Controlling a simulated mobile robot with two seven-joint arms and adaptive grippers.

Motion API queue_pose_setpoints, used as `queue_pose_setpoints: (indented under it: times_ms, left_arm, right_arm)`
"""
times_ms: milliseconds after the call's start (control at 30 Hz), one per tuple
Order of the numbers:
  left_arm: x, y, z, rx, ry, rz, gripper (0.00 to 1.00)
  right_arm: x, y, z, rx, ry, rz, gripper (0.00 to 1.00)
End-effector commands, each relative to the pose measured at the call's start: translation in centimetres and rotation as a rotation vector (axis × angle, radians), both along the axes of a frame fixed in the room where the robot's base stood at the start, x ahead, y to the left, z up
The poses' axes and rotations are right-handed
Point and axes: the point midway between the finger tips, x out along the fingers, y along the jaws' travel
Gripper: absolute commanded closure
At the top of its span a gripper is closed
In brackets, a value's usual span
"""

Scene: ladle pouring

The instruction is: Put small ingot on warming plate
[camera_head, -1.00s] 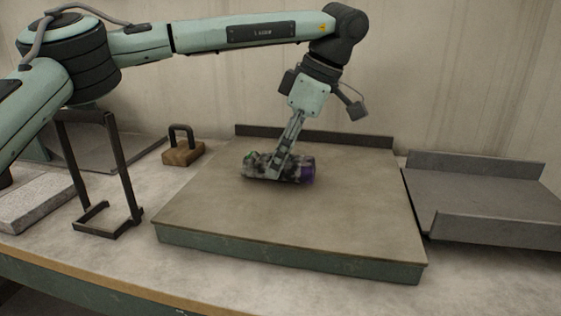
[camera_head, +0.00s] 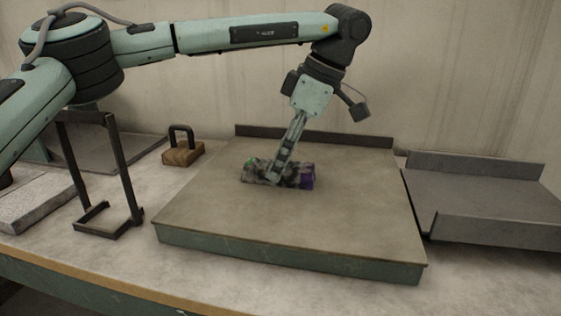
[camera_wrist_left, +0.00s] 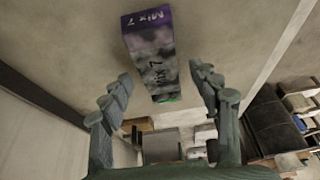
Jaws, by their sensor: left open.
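The small ingot (camera_head: 307,177) is a dark, mottled block with a purple end and a green mark at the other end. It lies on the broad tan plate with green sides (camera_head: 290,230), which looks like the warming plate. My left gripper (camera_head: 277,177) points down at the ingot and hides its middle. In the left wrist view the ingot (camera_wrist_left: 153,55) shows lettering, and its near end is between the open fingers (camera_wrist_left: 163,88). Gaps show on both sides of it. My right gripper is not in view.
A wooden block with a dark handle (camera_head: 183,155) and a dark upright frame (camera_head: 100,222) stand left of the plate. A pale slab (camera_head: 35,203) lies at far left. A grey tray (camera_head: 490,205) is at right. The plate's front is clear.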

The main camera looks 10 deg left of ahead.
Motion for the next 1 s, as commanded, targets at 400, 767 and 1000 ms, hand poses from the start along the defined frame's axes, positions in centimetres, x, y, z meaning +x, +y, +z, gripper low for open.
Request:
queue_pose_setpoints:
  times_ms: [400, 767, 1000]
  left_arm:
    - [0.0, -3.4, 8.2, 0.002, -0.003, -0.002, 0.38]
    - [0.0, -4.2, 10.0, 0.001, 0.002, -0.002, 0.38]
    - [0.0, -4.2, 10.0, 0.001, 0.002, -0.003, 0.38]
  right_arm:
    - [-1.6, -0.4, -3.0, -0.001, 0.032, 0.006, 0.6]
    - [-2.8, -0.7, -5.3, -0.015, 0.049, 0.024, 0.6]
    - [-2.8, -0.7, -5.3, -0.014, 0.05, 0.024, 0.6]
